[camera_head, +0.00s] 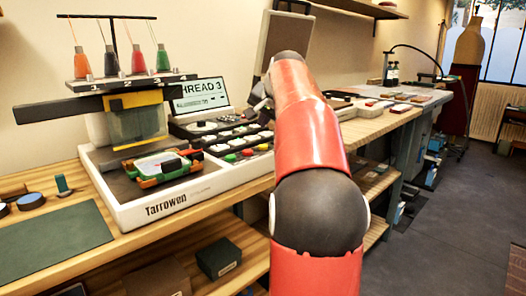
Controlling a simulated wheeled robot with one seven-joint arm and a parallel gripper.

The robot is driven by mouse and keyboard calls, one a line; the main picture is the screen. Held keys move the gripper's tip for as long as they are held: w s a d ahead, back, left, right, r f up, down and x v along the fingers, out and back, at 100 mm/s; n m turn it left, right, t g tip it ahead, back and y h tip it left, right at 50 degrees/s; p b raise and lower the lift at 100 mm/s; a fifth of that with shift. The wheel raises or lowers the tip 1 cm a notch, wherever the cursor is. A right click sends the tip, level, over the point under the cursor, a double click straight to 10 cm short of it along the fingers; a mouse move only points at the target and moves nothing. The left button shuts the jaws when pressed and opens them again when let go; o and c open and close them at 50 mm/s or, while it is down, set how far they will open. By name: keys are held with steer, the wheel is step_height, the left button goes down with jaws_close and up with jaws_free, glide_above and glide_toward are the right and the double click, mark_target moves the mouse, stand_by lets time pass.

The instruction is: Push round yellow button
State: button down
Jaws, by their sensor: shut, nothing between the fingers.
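The round yellow button (247,152) is on the front edge of the control panel (226,170) of a white embroidery machine marked "Tarrowen". My gripper (257,100) is a small dark shape left of my red arm, above the back of the panel and beside the screen. It is shut and empty, apart from the yellow button, and partly hidden by my arm.
The screen (201,95) reads "THREAD 3", its start cut off. Several thread spools (111,62) stand over the machine's head (138,118). A hoop (160,166) lies on its bed. A green mat (55,240) is at front left. Small items lie on the bench (376,128) at right.

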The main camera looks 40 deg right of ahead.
mark_target(264, 147)
steer(key=shift+f+b, duration=0.95)
steer(key=shift+f, duration=0.9)
stand_by(0.6)
steer(key=shift+f, duration=0.4)
steer(key=shift+f+b, duration=0.4)
steer(key=shift+b, duration=0.1)
stand_by(0.4)
steer(key=shift+r, duration=0.1)
steer(key=shift+r+p, duration=0.75)
steer(key=shift+p, duration=0.2)
